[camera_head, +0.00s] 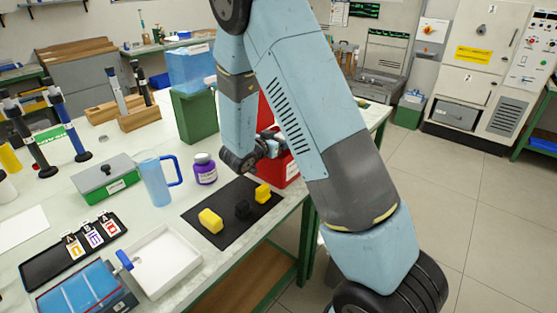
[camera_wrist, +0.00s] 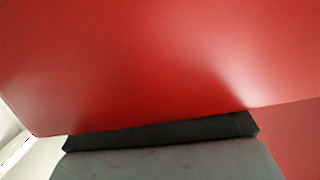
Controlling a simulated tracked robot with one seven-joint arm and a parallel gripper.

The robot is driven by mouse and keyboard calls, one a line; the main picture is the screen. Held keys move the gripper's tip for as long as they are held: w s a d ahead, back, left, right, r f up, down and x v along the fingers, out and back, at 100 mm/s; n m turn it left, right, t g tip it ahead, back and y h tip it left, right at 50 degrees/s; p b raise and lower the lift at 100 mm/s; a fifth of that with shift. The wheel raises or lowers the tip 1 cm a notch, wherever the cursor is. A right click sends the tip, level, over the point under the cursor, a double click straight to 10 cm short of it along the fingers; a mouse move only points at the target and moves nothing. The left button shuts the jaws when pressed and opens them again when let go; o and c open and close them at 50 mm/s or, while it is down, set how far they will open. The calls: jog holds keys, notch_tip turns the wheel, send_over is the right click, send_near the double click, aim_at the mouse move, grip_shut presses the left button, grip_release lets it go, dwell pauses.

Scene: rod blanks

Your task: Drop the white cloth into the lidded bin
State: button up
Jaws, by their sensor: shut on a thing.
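The red bin (camera_head: 288,174) stands at the right edge of the workbench, partly hidden behind my arm. Its red lid (camera_head: 263,108) seems to stand up at its back, mostly covered by my arm. My gripper (camera_head: 271,144) is at the bin's top and shut. In the wrist view a red panel (camera_wrist: 150,65), which looks like the lid, fills most of the picture, with a dark finger pad (camera_wrist: 160,134) against it. I cannot make out the white cloth. A flat white sheet (camera_head: 22,231) lies at the bench's left; I cannot tell its material.
A black mat (camera_head: 222,232) with yellow and black blocks lies in front of the bin. Open floor lies to the right.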

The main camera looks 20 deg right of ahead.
jog(key=o, duration=1.1)
jog(key=v, duration=1.3)
jog(key=shift+s+a, duration=0.2)
jog(key=shift+a, duration=0.15)
